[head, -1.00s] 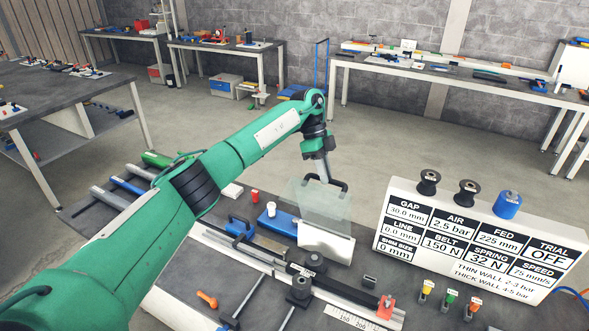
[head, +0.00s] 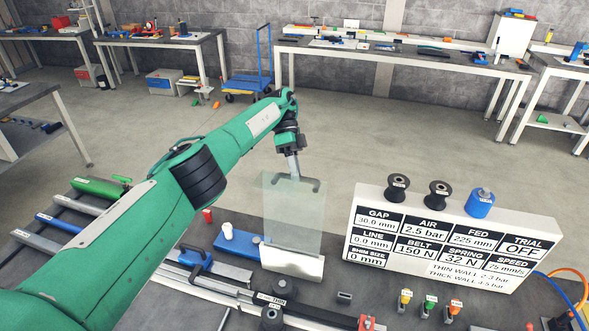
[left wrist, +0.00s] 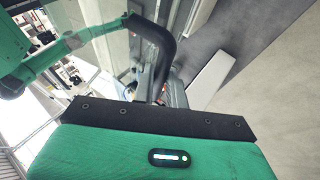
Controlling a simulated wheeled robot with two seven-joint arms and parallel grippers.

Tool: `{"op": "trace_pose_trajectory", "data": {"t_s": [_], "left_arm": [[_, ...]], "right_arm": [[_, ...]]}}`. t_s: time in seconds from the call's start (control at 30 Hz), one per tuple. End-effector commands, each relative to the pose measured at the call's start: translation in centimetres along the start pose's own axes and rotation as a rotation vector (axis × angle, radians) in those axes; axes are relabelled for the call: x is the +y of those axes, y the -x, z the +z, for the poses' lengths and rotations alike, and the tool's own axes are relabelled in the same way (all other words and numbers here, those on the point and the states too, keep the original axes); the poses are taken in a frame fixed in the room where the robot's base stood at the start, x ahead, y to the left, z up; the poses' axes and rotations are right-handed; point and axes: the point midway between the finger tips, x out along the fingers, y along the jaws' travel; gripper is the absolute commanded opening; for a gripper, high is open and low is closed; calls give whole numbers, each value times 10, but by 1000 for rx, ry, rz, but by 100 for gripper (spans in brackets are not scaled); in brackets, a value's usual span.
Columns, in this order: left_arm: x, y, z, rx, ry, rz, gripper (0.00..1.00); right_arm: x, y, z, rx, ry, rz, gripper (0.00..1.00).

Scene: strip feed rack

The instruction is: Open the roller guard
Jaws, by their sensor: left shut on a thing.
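The roller guard (head: 290,220) is a clear, pale green panel standing nearly upright above a white block (head: 292,265) on the bench. A dark bar handle (head: 315,184) is at its top edge. My left gripper (head: 296,177) reaches down to this handle and is shut on it. The exact finger contact is partly hidden. My right gripper is in neither view.
A white sign box (head: 440,240) with spools and a blue cylinder (head: 480,203) on top stands right of the guard. A blue block (head: 238,243) lies to its left. Black knobs (head: 285,290) and a rail are in front.

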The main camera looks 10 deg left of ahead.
Motion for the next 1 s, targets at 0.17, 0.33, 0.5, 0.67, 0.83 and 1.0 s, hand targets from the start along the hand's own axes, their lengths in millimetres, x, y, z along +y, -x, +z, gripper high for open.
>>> {"op": "trace_pose_trajectory", "data": {"t_s": [0.17, 0.33, 0.5, 0.67, 0.83, 1.0], "left_arm": [[-4, -9, 5, -5, 10, 8, 0], [-4, -9, 5, -5, 10, 8, 20], [-2, -6, 3, -3, 7, 7, 36], [-2, -5, 2, -1, 5, 6, 36], [3, 3, 0, -2, 4, 4, 36], [18, 22, -8, -3, 4, 3, 36]], "right_arm": [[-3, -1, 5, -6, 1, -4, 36], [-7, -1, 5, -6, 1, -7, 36], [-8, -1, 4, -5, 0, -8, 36], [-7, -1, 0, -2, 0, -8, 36], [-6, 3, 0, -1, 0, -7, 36], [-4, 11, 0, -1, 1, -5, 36]]}}
